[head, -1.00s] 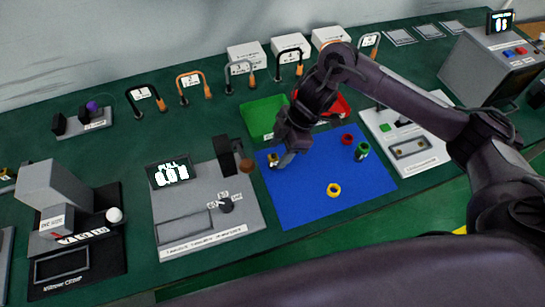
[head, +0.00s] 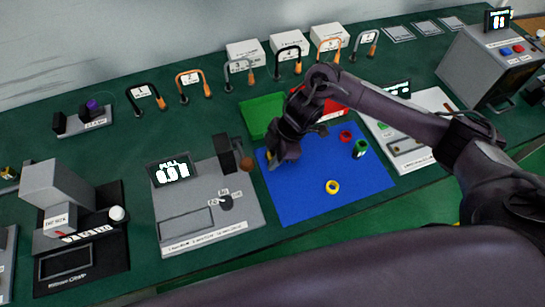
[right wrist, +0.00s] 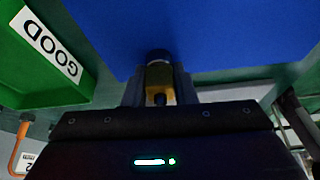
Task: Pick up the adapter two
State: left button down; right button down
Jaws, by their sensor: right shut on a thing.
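My right gripper (head: 272,163) is low over the left part of the blue mat (head: 300,205). It is shut on a small yellow and dark adapter (right wrist: 158,76), which shows between the fingers in the right wrist view. In the head view the gripper mostly hides this adapter. I cannot read any number on it. On the mat, apart from the gripper, are a yellow ring-shaped part (head: 332,187), a red one (head: 346,136) and a green one with a dark top (head: 361,149). My left gripper is not in view.
A green bin (head: 262,115) marked GOOD and a red bin (head: 330,100) stand behind the mat. A grey pull tester (head: 205,205) with a display is left of it, and a pale fixture panel (head: 432,160) is right. The mat's front is mostly clear.

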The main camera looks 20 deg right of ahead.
aim_at(273, 152)
jog(key=shift+r, duration=0.1)
jog(key=shift+w+r, duration=0.1)
jog(key=shift+r, duration=0.35)
notch_tip(273, 152, up, 19)
jog(key=p, duration=0.1)
